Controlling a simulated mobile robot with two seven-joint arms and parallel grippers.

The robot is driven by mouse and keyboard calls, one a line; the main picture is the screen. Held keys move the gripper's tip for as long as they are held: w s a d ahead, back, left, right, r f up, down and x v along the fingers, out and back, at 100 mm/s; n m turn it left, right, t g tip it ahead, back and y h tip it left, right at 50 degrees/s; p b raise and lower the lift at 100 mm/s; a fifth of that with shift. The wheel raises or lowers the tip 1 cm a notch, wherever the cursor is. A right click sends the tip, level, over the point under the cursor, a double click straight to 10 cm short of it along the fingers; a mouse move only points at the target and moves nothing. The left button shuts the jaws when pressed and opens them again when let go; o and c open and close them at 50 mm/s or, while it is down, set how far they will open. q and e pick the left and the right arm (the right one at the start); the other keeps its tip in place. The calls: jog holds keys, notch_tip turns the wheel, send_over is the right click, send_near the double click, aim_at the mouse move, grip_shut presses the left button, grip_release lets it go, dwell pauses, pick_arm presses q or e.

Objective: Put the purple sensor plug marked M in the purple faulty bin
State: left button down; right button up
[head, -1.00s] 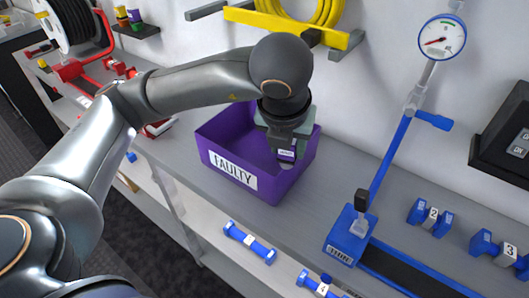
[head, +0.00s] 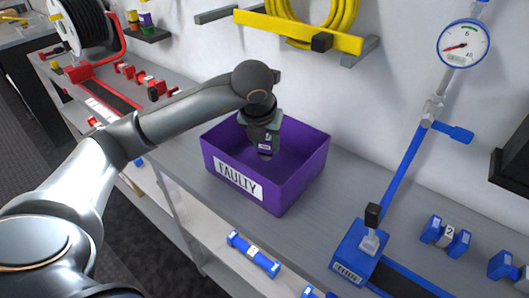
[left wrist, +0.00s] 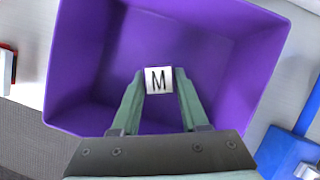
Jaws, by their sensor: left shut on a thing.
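The purple faulty bin (head: 290,190) stands on the grey bench with its FAULTY label facing me. It is open at the top, and its rim and walls surround the fingers in the left wrist view (left wrist: 85,75). My left gripper (head: 265,145) points down over the bin's opening, toward its back wall. In the left wrist view its two green fingers (left wrist: 158,95) are shut on the sensor plug (left wrist: 159,80), whose white face shows a black M. The plug's body is mostly hidden under that face and between the fingers. My right gripper is not in view.
A blue stand (head: 357,250) with a pressure gauge (head: 463,44) is to the right of the bin. Blue fittings (head: 253,254) lie in front on a lower level. A yellow hose rack (head: 300,32) hangs behind. A red hose reel (head: 85,40) is at the far left.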

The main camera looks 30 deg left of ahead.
aim_at(264, 151)
pick_arm(q)
jog(key=f, duration=0.3)
jog(key=shift+w+a+f, duration=0.15)
jog(key=shift+a+f, duration=0.1)
jog(key=shift+a, duration=0.1)
jog(key=shift+f, duration=0.4)
jog(key=shift+c, duration=2.1)
grip_release()
jog(key=shift+r, duration=0.1)
jog(key=v, duration=1.2)
jog(key=shift+r+p, duration=0.2)
jog(key=shift+p, duration=0.2)
